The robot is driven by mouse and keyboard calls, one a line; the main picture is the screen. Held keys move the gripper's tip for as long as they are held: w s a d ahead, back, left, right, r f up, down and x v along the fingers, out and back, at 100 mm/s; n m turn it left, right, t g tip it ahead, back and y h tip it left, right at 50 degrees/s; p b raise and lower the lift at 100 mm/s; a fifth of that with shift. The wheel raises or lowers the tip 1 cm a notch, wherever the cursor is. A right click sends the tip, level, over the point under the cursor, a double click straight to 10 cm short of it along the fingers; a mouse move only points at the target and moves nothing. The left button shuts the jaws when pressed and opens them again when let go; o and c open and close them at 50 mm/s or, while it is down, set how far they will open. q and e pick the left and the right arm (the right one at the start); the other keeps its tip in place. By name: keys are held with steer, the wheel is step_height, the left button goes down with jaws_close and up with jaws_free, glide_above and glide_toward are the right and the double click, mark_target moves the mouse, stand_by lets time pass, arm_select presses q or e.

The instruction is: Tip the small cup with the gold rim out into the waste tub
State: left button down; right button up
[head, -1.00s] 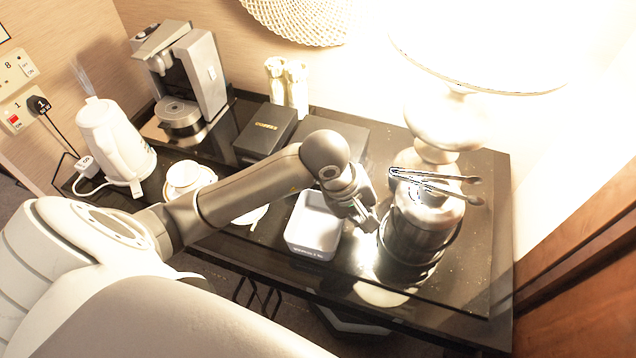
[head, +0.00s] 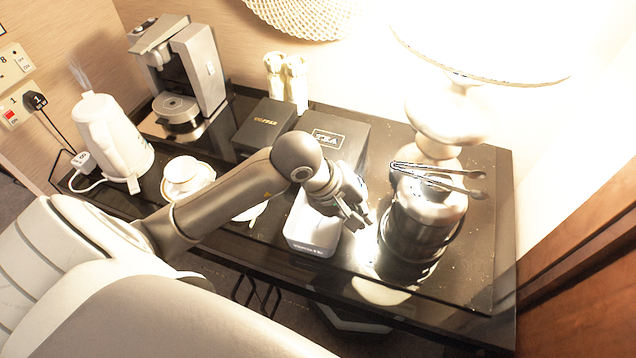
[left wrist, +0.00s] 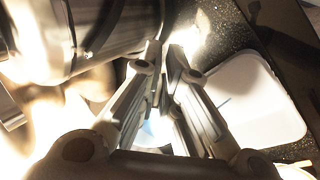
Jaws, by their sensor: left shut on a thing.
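The waste tub, a white square open tub (head: 314,240), stands on the dark table, partly under my left gripper (head: 358,218). In the left wrist view the tub (left wrist: 262,100) lies right of the fingers. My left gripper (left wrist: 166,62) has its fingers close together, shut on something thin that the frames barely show. I take it for the small cup; no gold rim is visible, and I cannot tell its tilt. The gripper is above the tub's right side, beside the metal bucket. A white cup (head: 182,170) stands on a saucer to the left. My right gripper is not in view.
The metal bucket (head: 415,235) with tongs (head: 440,178) is close right of the gripper. Behind are the tea box (head: 335,135), coffee box (head: 264,125) and lamp (head: 445,120). The kettle (head: 115,140) and coffee machine (head: 185,75) stand left. My arm hides part of another saucer.

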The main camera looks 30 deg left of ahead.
arm_select(q)
steer(key=shift+s+a, duration=0.3)
steer(key=shift+d+r+t+b, duration=0.1)
steer(key=shift+t+b, duration=0.2)
steer(key=shift+b, duration=0.15)
steer(key=shift+s+h, duration=0.15)
steer(key=shift+h, duration=0.15)
steer(key=shift+s+a+t+h+b, duration=0.1)
steer(key=shift+a+t+h+b, duration=0.2)
steer(key=shift+b, duration=0.3)
steer(key=shift+s+f+b, duration=0.1)
steer(key=shift+f+b, duration=0.1)
steer(key=shift+b, duration=0.1)
steer(key=shift+a, duration=0.1)
